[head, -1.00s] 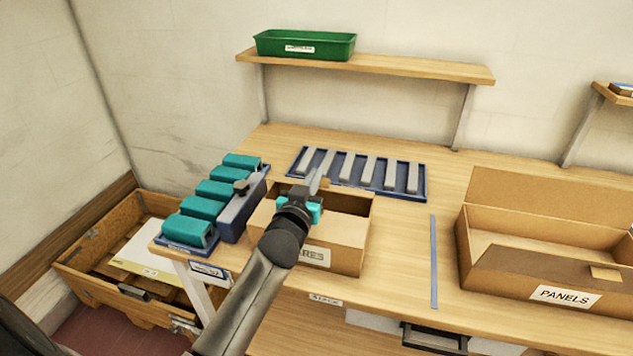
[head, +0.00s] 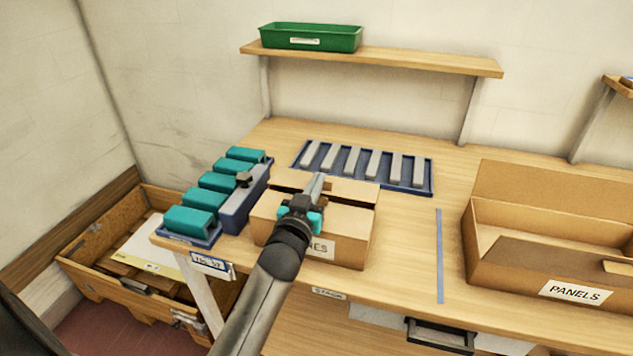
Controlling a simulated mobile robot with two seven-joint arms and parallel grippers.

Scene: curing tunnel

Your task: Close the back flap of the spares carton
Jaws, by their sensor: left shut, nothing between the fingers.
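The spares carton (head: 345,245) is a brown box with a white label on its front wall, standing near the bench's front edge. Its back flap (head: 355,193) now lies over the opening, close to flat. A thin dark gap shows along the flap's front edge. My left gripper (head: 317,186) is shut and empty, with its fingers over the flap. I cannot tell whether they touch it. The gripper and arm hide the carton's left middle and part of its label. My right gripper is not in view.
Teal blocks (head: 205,199) in a blue holder stand left of the carton. A blue tray of grey bars (head: 365,165) lies behind it. An open panels carton (head: 500,258) stands right, past a blue strip (head: 439,255). A shelf (head: 400,60) with a green bin (head: 310,38) hangs above.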

